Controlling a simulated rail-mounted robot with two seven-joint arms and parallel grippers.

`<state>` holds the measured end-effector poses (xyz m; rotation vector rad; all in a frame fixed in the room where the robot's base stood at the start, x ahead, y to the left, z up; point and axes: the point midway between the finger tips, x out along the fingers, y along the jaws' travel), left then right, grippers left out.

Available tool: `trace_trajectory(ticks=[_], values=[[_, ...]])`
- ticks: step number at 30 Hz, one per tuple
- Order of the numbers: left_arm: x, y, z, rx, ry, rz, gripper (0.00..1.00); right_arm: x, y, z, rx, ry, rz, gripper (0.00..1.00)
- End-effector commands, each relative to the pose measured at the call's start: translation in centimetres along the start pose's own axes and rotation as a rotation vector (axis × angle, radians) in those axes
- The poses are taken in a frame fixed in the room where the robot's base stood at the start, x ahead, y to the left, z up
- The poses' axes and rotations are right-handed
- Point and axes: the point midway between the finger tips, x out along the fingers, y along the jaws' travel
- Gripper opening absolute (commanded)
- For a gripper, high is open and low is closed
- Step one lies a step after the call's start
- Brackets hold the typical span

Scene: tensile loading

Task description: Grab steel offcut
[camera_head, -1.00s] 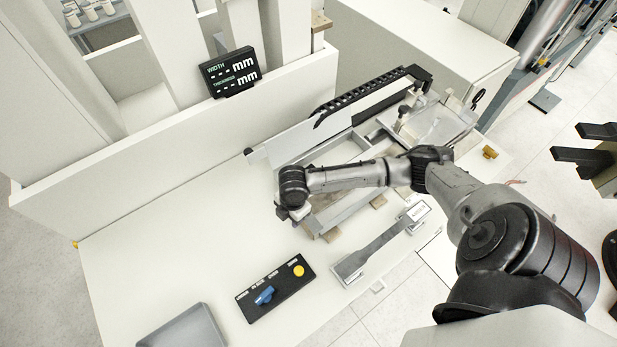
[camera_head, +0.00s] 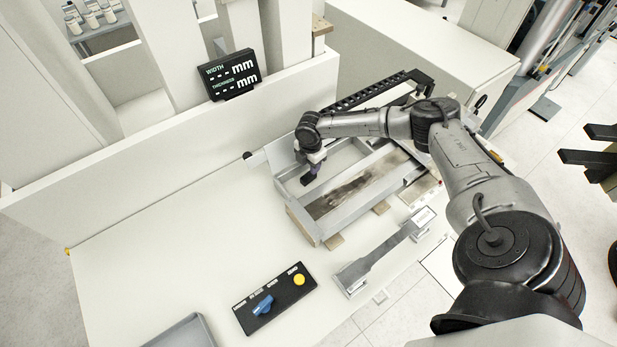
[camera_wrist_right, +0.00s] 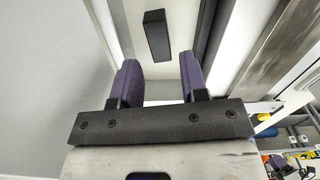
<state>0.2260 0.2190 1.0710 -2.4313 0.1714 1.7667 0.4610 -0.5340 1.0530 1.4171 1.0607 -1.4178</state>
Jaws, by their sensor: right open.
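The steel offcut appears to be the dark rectangular block (camera_wrist_right: 156,36) in the right wrist view, lying on a pale floor between raised walls. In the head view a small dark block (camera_head: 307,180) shows at the left end of the metal-framed fixture (camera_head: 330,222), just below the gripper. My right gripper (camera_head: 315,167) is over that end, pointing down. In the wrist view its purple fingers (camera_wrist_right: 160,80) are apart, with the block beyond their tips and nothing between them. My left gripper is not in view.
A grey dog-bone specimen (camera_head: 385,250) rests on holders at the front. A black control panel (camera_head: 275,298) with blue and yellow knobs and a grey tray (camera_head: 185,333) are nearby. A width display (camera_head: 230,74) stands behind. The left table top is clear.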

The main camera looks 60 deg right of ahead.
Motion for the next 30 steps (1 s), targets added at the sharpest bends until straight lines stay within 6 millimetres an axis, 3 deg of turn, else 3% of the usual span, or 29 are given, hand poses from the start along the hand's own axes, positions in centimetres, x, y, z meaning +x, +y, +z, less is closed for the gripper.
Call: trace_trajectory(ticks=[11,21,30], values=[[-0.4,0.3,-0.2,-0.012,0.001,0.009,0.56,2.4,0.1,-0.2,0.0,0.0,0.0,0.4],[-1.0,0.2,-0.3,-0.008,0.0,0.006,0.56,6.3,0.2,-0.5,0.001,0.0,0.0,0.4],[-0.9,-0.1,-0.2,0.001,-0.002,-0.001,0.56,6.7,0.2,-0.5,0.0,-0.001,0.001,0.4]])
